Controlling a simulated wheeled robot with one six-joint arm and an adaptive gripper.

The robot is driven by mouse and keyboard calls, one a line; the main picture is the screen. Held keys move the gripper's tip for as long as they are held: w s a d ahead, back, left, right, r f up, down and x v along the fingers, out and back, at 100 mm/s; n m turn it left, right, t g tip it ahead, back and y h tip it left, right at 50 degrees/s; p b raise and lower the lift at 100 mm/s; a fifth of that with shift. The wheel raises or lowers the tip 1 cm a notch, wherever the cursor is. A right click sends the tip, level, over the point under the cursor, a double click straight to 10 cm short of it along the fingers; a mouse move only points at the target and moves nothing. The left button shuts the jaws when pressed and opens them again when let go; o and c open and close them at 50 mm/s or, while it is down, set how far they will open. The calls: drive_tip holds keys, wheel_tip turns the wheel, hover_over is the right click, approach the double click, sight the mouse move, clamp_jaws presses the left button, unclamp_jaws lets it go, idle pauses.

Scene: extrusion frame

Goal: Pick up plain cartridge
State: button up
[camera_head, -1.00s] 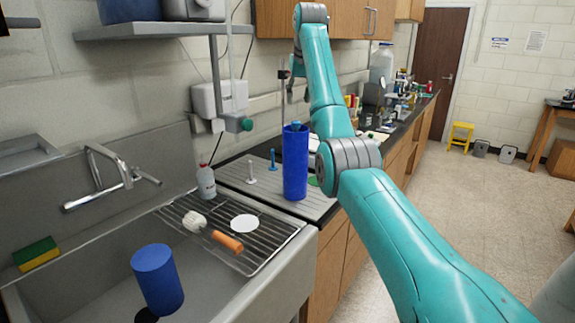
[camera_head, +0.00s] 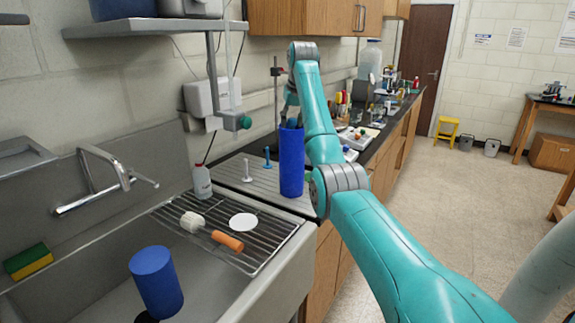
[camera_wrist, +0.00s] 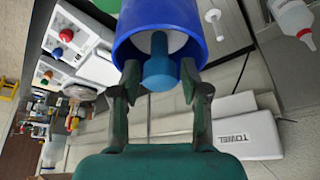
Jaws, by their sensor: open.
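A tall blue cylinder (camera_head: 291,162) stands upright on the grey ribbed drainboard. The wrist view looks into its open end (camera_wrist: 218,32). Inside is a white round body (camera_wrist: 178,41) with a blue stem and knob (camera_wrist: 158,72); it looks like the cartridge, though no label shows. My gripper (camera_wrist: 160,69) is open, its fingertips on either side of the knob, at the cylinder's rim. Whether they touch the knob cannot be told. In the head view my gripper (camera_head: 291,110) is over the cylinder's top, partly hidden by my arm.
A white peg (camera_head: 247,172) and a blue peg (camera_head: 267,157) stand left of the cylinder. A blue cup-like cylinder (camera_head: 156,282) is in the sink. A towel box (camera_wrist: 245,127) is nearby.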

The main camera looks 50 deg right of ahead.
drive_tip(key=shift+c, duration=0.2)
clamp_jaws()
drive_tip(key=shift+r, duration=0.15)
